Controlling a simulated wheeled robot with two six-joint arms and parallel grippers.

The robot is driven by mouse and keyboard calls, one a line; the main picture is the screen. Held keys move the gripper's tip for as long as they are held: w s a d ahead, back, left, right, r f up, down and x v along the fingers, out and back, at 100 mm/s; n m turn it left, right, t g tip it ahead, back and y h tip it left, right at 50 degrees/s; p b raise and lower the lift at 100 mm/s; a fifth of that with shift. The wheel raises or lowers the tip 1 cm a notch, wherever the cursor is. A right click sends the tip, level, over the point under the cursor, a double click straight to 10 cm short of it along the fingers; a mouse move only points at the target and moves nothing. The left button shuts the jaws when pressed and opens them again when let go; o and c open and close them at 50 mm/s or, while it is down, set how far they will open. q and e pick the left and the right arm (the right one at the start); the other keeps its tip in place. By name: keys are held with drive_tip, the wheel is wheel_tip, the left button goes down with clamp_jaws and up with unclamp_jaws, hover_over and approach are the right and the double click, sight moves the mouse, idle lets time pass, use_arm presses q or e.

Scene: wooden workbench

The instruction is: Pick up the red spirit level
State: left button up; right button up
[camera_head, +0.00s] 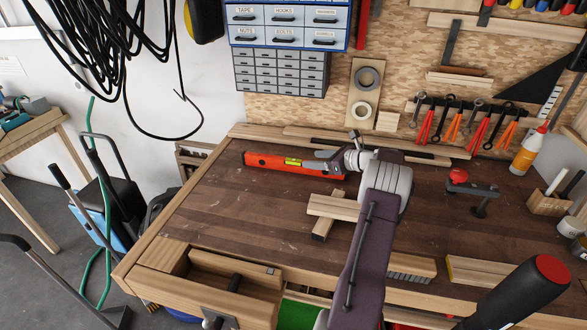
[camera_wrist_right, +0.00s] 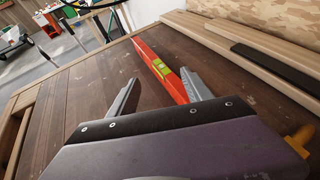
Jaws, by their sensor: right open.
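The red spirit level (camera_head: 270,161) lies on the workbench near its back edge, with a yellow-green vial in its middle. My right gripper (camera_head: 320,160) is at the right part of the level, seen from behind and above. In the right wrist view the level (camera_wrist_right: 158,66) runs away between the two open fingers of the gripper (camera_wrist_right: 162,92). It lies closer to the right finger, and its near end is hidden behind the gripper body. I cannot tell whether a finger touches it. My left gripper does not show.
Crossed wood pieces (camera_head: 333,207) lie in front of the level. Long wooden strips (camera_head: 350,142) lie behind it along the back edge. A red-topped clamp (camera_head: 470,185) stands at the right. The bench top (camera_head: 220,205) is clear at the left. An open drawer (camera_head: 215,285) juts out in front.

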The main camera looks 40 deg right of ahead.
sight(295, 160)
drive_tip(key=x, duration=0.9)
drive_tip(key=shift+d+f, duration=0.2)
drive_tip(key=shift+f, duration=0.2)
drive_tip(key=shift+s+a, duration=0.1)
clamp_jaws()
drive_tip(key=shift+r, duration=0.1)
